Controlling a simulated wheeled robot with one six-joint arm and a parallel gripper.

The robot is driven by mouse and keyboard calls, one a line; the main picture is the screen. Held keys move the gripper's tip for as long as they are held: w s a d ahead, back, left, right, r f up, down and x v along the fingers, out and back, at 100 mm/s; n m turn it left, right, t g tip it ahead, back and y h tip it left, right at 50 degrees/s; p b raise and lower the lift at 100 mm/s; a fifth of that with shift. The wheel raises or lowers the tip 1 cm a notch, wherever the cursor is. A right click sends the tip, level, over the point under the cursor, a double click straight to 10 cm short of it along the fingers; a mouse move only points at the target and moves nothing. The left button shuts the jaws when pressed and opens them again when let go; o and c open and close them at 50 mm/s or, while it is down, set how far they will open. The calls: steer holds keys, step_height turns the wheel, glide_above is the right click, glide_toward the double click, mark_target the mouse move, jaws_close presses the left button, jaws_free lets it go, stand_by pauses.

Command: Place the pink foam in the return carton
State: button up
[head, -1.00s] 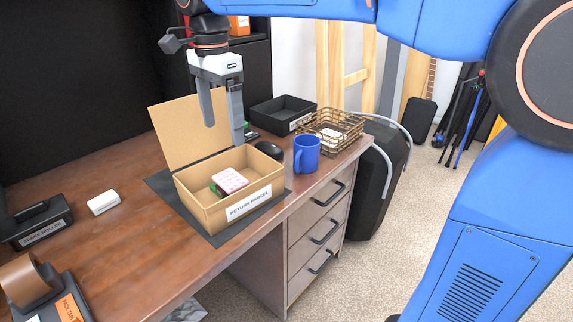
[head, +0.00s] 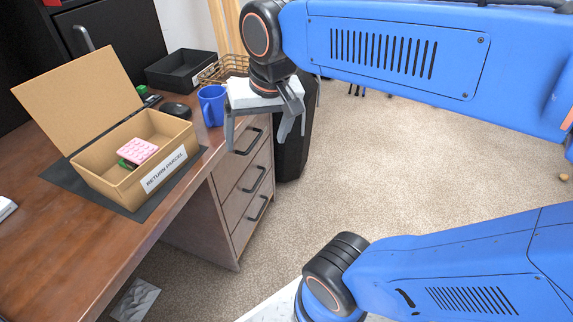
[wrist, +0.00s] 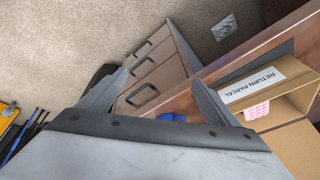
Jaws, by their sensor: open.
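The pink foam (head: 138,151) is a studded pink block lying inside the return carton (head: 110,185), on top of something dark green. The carton is open cardboard with a raised lid and a "RETURN PARCEL" label, on a dark mat on the desk. In the wrist view, the foam (wrist: 257,111) shows in the carton at the right edge. My gripper (head: 256,142) is open and empty. It is to the right of the carton, beyond the desk edge, in front of the drawers in the picture.
A blue mug (head: 212,104), a black mouse (head: 176,111), a black tray (head: 180,70) and a wire basket (head: 225,68) stand behind the carton. Drawer handles (head: 257,207) stick out from the desk.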

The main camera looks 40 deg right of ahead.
steer(key=s+d+f+n+t, duration=0.1)
steer(key=s+d+f+n, duration=0.2)
steer(key=s+f, duration=0.2)
steer(key=shift+s+d+f, duration=0.35)
steer(key=shift+d+f, duration=0.05)
steer(key=shift+f, duration=0.55)
